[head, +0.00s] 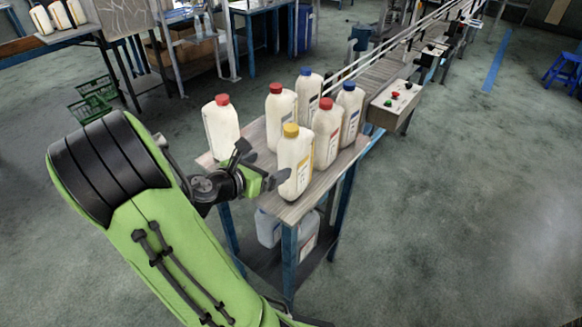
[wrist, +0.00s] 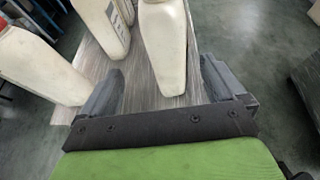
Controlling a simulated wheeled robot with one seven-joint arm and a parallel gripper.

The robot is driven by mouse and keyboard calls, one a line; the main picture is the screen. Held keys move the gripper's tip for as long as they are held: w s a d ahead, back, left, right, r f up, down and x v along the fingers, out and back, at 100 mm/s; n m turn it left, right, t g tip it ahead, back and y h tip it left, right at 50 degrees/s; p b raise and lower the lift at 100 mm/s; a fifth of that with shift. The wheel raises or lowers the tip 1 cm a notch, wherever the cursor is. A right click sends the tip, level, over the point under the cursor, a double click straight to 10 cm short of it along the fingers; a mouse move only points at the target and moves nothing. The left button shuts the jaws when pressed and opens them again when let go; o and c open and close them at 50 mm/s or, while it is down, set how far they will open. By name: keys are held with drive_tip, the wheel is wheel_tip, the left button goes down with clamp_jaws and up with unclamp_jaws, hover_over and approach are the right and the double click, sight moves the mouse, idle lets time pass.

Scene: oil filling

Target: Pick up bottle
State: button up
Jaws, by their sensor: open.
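Several white bottles with coloured caps stand upright on a small table (head: 318,190). The yellow-capped bottle (head: 296,160) is nearest to my gripper (head: 265,168). Red-capped bottles (head: 221,128) stand at the left, in the middle and at the right; blue-capped ones (head: 308,98) stand behind. My gripper is open, low beside the table's near edge. In the wrist view, a bottle (wrist: 165,50) stands just beyond the gap between the fingers (wrist: 158,90), with nothing between them. Another bottle (wrist: 40,65) is close outside the left finger. Caps are out of the wrist view.
A conveyor (head: 385,70) runs back from the table, with a control box (head: 395,103) with buttons at its right. More containers (head: 300,235) sit on the lower shelf. Green crates (head: 93,100) stand at the left.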

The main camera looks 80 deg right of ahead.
sight(285, 161)
drive_tip(key=x, duration=0.3)
drive_tip(key=s+x, duration=0.1)
drive_tip(key=x, duration=0.2)
drive_tip(key=shift+s+a+r, duration=0.1)
drive_tip(key=shift+s+a, duration=0.05)
drive_tip(key=b+x, duration=0.1)
drive_tip(key=x, duration=0.4)
drive_tip(key=c, duration=1.7)
clamp_jaws()
